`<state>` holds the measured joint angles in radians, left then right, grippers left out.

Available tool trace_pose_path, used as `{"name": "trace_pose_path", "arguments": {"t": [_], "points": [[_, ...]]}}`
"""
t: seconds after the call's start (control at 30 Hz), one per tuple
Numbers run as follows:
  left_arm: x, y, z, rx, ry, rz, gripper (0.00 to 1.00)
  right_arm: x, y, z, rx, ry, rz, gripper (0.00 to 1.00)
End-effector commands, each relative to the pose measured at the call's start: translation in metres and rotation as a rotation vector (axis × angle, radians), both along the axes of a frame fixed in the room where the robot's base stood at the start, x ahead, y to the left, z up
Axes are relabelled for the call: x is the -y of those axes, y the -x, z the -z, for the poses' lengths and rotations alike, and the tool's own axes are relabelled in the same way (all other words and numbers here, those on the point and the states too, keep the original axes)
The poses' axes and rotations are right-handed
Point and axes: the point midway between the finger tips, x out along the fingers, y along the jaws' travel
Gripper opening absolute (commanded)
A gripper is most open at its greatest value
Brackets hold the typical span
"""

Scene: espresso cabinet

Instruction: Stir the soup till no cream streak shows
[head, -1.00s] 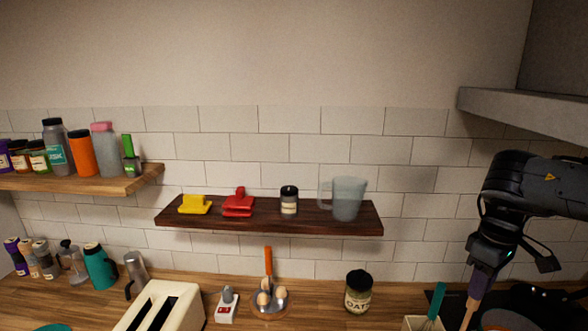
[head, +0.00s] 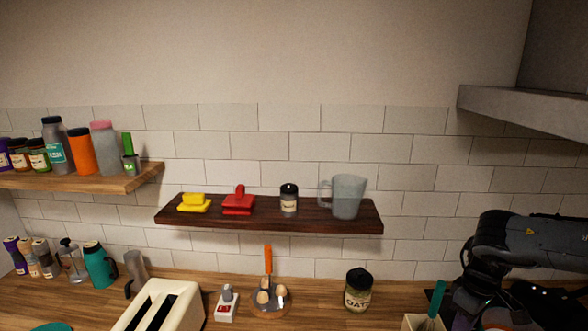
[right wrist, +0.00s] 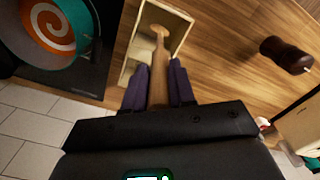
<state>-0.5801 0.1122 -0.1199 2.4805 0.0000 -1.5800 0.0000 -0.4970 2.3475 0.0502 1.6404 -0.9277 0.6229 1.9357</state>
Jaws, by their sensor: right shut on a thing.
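In the right wrist view a pot (right wrist: 88,42) with a teal rim sits on the black hob at the upper left. The soup (right wrist: 58,28) in it is orange, with a clear pale cream spiral on it. My right gripper (right wrist: 158,88) has purple fingers shut on a wooden utensil (right wrist: 157,60), likely a spoon. Its rounded far end overlaps a cream box; I cannot tell whether it is inside. The gripper is beside the pot, apart from it. In the head view my right arm hides the gripper and the pot area. My left gripper is in neither view.
A cream holder (head: 416,321) with a teal-handled utensil (head: 437,298) stands left of my right arm. An oat jar (head: 358,291), a toaster (head: 150,314) and an egg holder (head: 270,303) stand on the counter. A dark brown mill (right wrist: 286,55) is at the wrist view's right.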

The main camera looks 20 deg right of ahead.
Motion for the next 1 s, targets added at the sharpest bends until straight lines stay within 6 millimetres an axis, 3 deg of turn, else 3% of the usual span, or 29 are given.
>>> {"name": "trace_pose_path", "arguments": {"t": [0.4,0.57,1.0], "points": [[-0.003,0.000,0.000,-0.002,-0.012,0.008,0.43,0.000,-0.002,-0.079,-0.002,-0.008,0.004,0.00],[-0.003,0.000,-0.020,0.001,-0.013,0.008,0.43,0.003,0.006,-0.075,-0.015,-0.062,0.027,0.00],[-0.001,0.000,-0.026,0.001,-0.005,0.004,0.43,0.007,0.016,-0.059,-0.024,-0.124,0.056,0.00]]}}
